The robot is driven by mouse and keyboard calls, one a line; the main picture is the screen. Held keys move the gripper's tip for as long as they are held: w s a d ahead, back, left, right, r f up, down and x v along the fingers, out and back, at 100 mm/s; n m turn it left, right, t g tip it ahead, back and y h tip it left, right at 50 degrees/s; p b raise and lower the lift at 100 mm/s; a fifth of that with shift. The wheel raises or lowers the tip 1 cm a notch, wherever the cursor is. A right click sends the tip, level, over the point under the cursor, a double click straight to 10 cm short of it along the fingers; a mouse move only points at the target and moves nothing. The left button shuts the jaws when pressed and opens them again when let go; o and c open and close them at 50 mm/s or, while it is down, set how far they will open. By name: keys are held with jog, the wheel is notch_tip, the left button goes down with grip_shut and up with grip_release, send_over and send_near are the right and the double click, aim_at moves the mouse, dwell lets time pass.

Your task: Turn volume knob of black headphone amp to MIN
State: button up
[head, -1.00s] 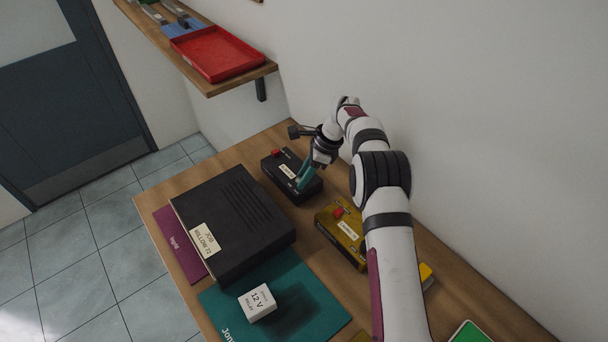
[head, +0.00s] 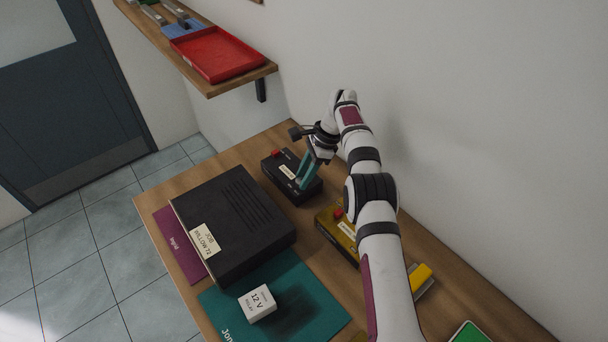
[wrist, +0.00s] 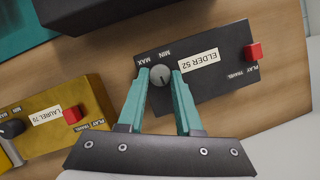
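The black headphone amp (head: 274,169) lies on the bench near the wall. In the wrist view the amp (wrist: 208,85) carries a label reading ELDER 52, a red switch and a grey round volume knob (wrist: 160,81). MIN and MAX are printed beside the knob; a small dark mark shows on its face, but its exact setting is hard to read. My gripper (wrist: 161,76) has its teal fingers on both sides of the knob, close against it with no clear gap. In the head view my gripper (head: 301,185) hides the knob.
A yellow box (head: 330,225) labelled LAUREL 70, with its own dark knob and red switch, stands beside the amp. A large black box (head: 235,220) stands to the left. A white 12 V box (head: 258,303) sits on a teal mat (head: 315,300). The wall is close behind.

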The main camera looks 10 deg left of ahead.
jog(key=o, duration=0.4)
jog(key=shift+o, duration=0.2)
jog(key=v, duration=0.3)
jog(key=s+v, duration=0.1)
jog(key=v, duration=0.1)
jog(key=shift+a+r, duration=0.15)
jog(key=shift+a, duration=0.25)
jog(key=s+d+r, duration=0.2)
jog(key=d+r, duration=0.4)
jog(key=d, duration=0.4)
jog(key=shift+s+d, duration=0.15)
jog(key=shift+s, duration=0.15)
jog(key=shift+r, duration=0.1)
